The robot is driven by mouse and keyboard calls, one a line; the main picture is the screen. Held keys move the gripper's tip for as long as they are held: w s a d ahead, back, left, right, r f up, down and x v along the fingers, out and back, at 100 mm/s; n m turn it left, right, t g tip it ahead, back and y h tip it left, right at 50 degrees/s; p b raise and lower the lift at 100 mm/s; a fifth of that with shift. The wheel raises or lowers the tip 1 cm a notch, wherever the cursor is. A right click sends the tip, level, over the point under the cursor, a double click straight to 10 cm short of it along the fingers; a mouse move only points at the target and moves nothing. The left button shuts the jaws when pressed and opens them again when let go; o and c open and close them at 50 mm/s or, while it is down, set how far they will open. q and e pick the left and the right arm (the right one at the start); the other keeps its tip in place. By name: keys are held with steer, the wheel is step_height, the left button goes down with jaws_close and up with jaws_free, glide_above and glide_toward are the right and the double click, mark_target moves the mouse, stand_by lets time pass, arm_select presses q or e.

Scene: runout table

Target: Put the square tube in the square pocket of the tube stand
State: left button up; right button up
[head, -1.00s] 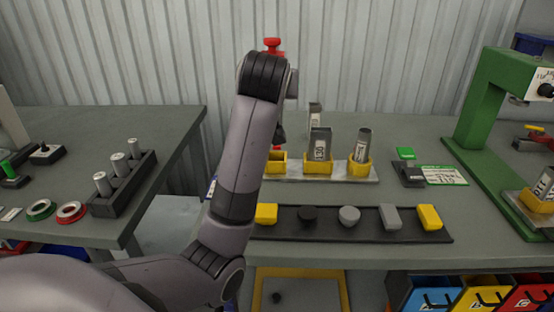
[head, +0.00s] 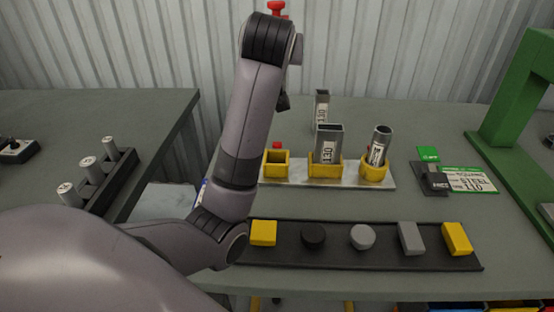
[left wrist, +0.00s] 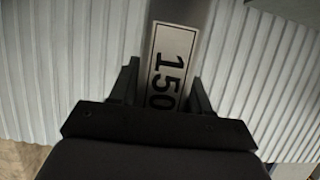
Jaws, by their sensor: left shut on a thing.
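My left gripper (left wrist: 165,95) is shut on a grey tube (left wrist: 185,12) with a white "150" label; the tube runs up out of the left wrist view. In the head view, the arm hides most of this gripper and I cannot make out the held tube. The tube stand (head: 232,172) is a pale plate with yellow pockets. Its left square pocket (head: 276,170) looks empty. A wide grey tube (head: 328,143) is in the middle pocket, and a round tube (head: 378,148) leans slightly in the right pocket.
Another grey tube (head: 321,108) stands behind the stand. A black strip (head: 285,257) with several grey, black and yellow blocks lies in front. A green machine (head: 515,100) stands at right, by a sign (head: 470,180). A left-hand table holds a dark rack (head: 115,180) of cylinders.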

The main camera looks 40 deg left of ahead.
arm_select(q)
step_height(320, 180, down, 20)
steer(key=shift+r+b, duration=0.1)
steer(key=shift+b, duration=0.3)
steer(key=o, duration=1.2)
steer(key=shift+f, duration=0.2)
steer(key=shift+r, duration=0.25)
steer(key=v, duration=1.2)
steer(key=shift+s+f, duration=0.1)
steer(key=shift+f, duration=0.05)
